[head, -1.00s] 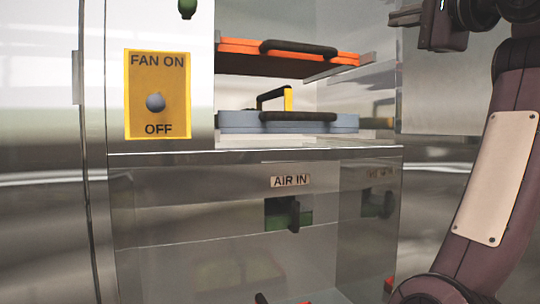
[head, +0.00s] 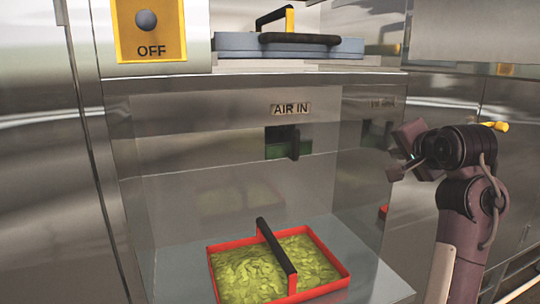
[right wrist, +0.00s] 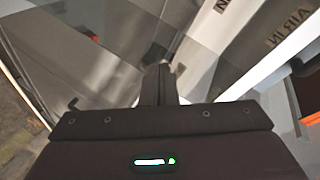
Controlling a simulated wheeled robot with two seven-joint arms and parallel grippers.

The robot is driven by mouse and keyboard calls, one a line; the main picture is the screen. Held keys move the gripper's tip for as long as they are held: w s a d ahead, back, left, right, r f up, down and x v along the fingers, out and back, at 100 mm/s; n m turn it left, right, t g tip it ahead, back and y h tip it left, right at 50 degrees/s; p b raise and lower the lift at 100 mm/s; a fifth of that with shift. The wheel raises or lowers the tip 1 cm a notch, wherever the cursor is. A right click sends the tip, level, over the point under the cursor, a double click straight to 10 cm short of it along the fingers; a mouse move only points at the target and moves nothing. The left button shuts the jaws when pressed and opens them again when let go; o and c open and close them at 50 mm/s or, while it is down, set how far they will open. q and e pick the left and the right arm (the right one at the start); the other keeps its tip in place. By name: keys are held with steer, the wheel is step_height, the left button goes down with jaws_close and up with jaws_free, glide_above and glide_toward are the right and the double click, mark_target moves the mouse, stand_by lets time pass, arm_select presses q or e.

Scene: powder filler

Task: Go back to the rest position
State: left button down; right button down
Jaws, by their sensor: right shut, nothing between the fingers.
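My right gripper (head: 396,170) is at the right of the head view, raised beside the lower chamber of the steel cabinet. Its fingers are together with nothing between them; they also show at the middle of the right wrist view (right wrist: 158,84). It is apart from the red tray (head: 222,272), which holds green-yellow leafy material and has a black handle across it. My left gripper is not in view.
The tray sits on the chamber's grey floor (head: 180,262). A black-handled AIR IN lever (head: 294,146) is on the back wall. A blue-grey tray (head: 240,42) sits on the upper shelf. The yellow fan switch plate (head: 122,40) is at upper left.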

steer(key=s+a+f+n+g+h, duration=0.1)
steer(key=s+f+n+g, duration=0.3)
steer(key=f, duration=0.9)
steer(key=s+a+f+n+g, duration=0.15)
steer(key=s+f, duration=0.55)
steer(key=f, duration=0.7)
steer(key=s+a+f+n+g, duration=0.2)
steer(key=s+a+f+n, duration=0.15)
steer(key=s+f, duration=0.65)
steer(key=s+a+f+n+g, duration=0.3)
steer(key=s+f, duration=0.4)
steer(key=s, duration=0.7)
step_height(320, 180, down, 31)
steer(key=s+d+n+g, duration=0.1)
steer(key=s, duration=0.2)
steer(key=s+d+f, duration=0.1)
steer(key=s+f, duration=0.7)
steer(key=s, duration=0.1)
steer(key=s+d+f+g, duration=0.1)
steer(key=s+d+f, duration=0.1)
steer(key=s+f, duration=0.6)
steer(key=shift+s+d+n, duration=0.3)
steer(key=shift+s, duration=0.25)
